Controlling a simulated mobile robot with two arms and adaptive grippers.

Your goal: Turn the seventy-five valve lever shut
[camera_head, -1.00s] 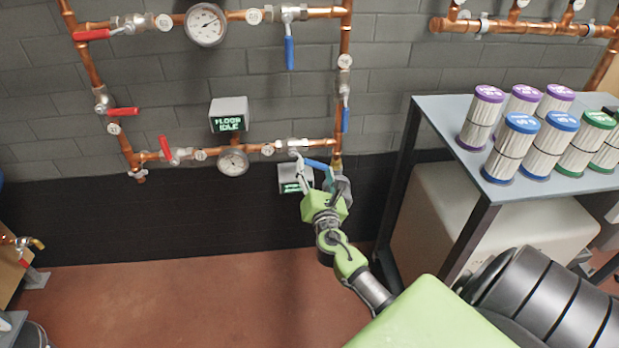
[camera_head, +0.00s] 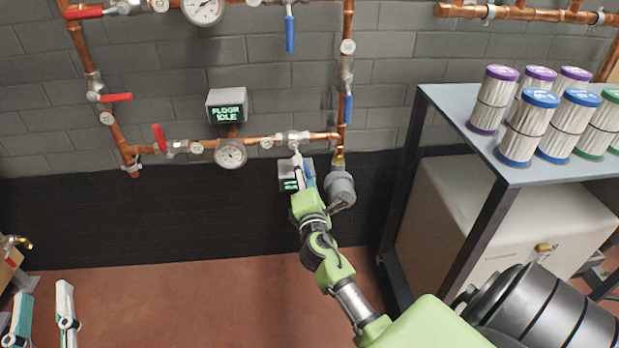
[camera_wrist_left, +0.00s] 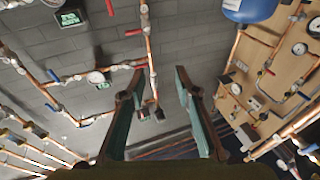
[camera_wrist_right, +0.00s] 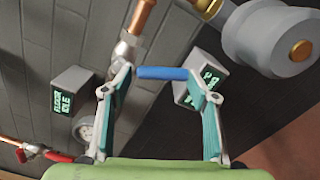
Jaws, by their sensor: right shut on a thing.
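A short blue valve lever (camera_wrist_right: 163,73) sits on the valve (camera_head: 293,138) at the right end of the lower copper pipe. The lever hangs down, across the pipe, and is mostly hidden by the fingers in the head view. My right gripper (camera_head: 303,172) is shut on this lever from below; in the right wrist view the lever spans between its fingertips (camera_wrist_right: 161,74). My left gripper (camera_head: 44,285) is open and empty at the lower left, far from the wall; its spread fingers also show in the left wrist view (camera_wrist_left: 160,70).
A grey cylindrical fitting (camera_head: 340,187) hangs just right of my right gripper. A small display box (camera_head: 289,174) is behind it. Another display (camera_head: 227,104) reads "FLOOR IDLE". A metal table (camera_head: 463,105) with several filter cartridges stands to the right.

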